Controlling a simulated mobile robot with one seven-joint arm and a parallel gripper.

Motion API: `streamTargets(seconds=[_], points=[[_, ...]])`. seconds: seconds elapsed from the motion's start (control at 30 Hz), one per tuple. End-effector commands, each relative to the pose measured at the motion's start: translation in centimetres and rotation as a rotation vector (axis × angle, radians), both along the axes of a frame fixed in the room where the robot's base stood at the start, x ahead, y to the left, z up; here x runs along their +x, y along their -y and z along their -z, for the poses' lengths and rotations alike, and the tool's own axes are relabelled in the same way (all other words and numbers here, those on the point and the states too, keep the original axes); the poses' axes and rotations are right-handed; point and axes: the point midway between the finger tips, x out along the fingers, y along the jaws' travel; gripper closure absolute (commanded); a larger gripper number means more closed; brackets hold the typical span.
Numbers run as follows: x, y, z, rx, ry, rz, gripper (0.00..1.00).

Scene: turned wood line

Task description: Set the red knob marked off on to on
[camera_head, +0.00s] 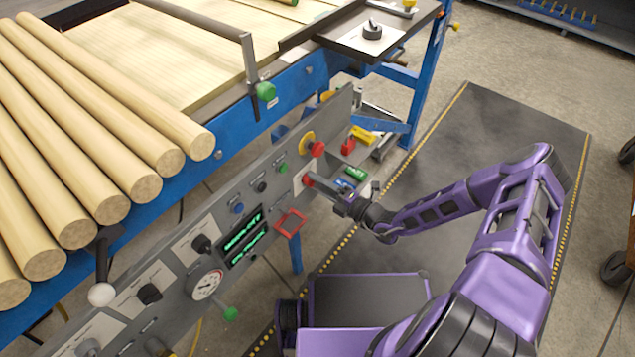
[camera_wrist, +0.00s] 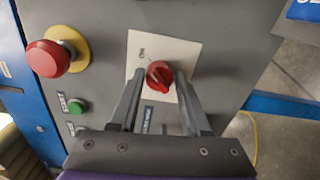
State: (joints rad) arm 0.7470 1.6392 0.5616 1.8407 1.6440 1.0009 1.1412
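The red knob (camera_wrist: 160,75) sits on a white plate (camera_wrist: 178,50) with an ON mark at its upper left in the wrist view. The OFF mark is not readable. In the head view the knob (camera_head: 307,181) is a small red spot on the grey panel, partly hidden by my gripper (camera_head: 322,184). In the wrist view my gripper (camera_wrist: 161,82) has one finger on each side of the knob, with the fingertips close to its sides. The fingers are apart, and I see no clear contact with the knob.
A red mushroom button (camera_wrist: 47,58) on a yellow ring and a green button (camera_wrist: 76,106) lie left of the knob in the wrist view. In the head view a red square frame (camera_head: 290,222) sticks out below the knob. Wood rods (camera_head: 100,110) lie above the panel.

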Motion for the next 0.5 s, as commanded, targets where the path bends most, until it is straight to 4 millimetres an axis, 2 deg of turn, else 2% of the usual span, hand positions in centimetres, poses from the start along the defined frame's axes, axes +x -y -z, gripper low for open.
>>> streamTargets(seconds=[0.03, 0.1, 0.13, 0.5], points=[[-0.01, 0.02, 0.02, 0.000, 0.000, 0.000, 0.42], [-0.01, 0.01, 0.01, 0.000, 0.000, 0.000, 0.29], [0.01, 0.01, 0.00, 0.000, 0.000, 0.000, 0.26], [-0.27, 0.47, -0.05, -0.001, 0.002, 0.001, 0.26]])
